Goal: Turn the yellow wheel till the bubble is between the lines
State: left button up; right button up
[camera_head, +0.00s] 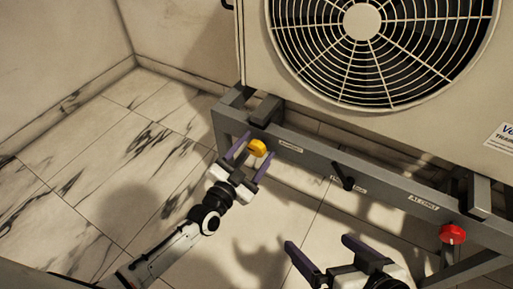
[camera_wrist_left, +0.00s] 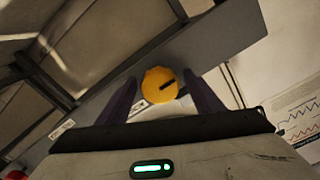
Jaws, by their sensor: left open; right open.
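The yellow wheel (camera_head: 257,147) is a small round knob on the left end of the grey frame's front rail. In the left wrist view the yellow wheel (camera_wrist_left: 159,85) has a dark mark on its face. My left gripper (camera_head: 245,151) is open, with its purple fingers on either side of the wheel; in the left wrist view the fingers (camera_wrist_left: 164,98) stand apart from it, with gaps. My right gripper (camera_head: 325,249) is open and empty at the bottom, away from the rail. I cannot make out the bubble or its lines in either view.
A fan unit (camera_head: 362,22) stands on the grey rail (camera_head: 310,159). The rail also bears a black lever (camera_head: 344,175), a red knob (camera_head: 452,234) and small labels. A chart (camera_wrist_left: 299,125) shows at the right in the left wrist view. The tiled floor at left is clear.

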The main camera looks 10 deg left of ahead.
pick_arm(q)
jog(key=c, duration=1.1)
jog(key=shift+o, duration=0.2)
jog(key=shift+n, duration=0.3)
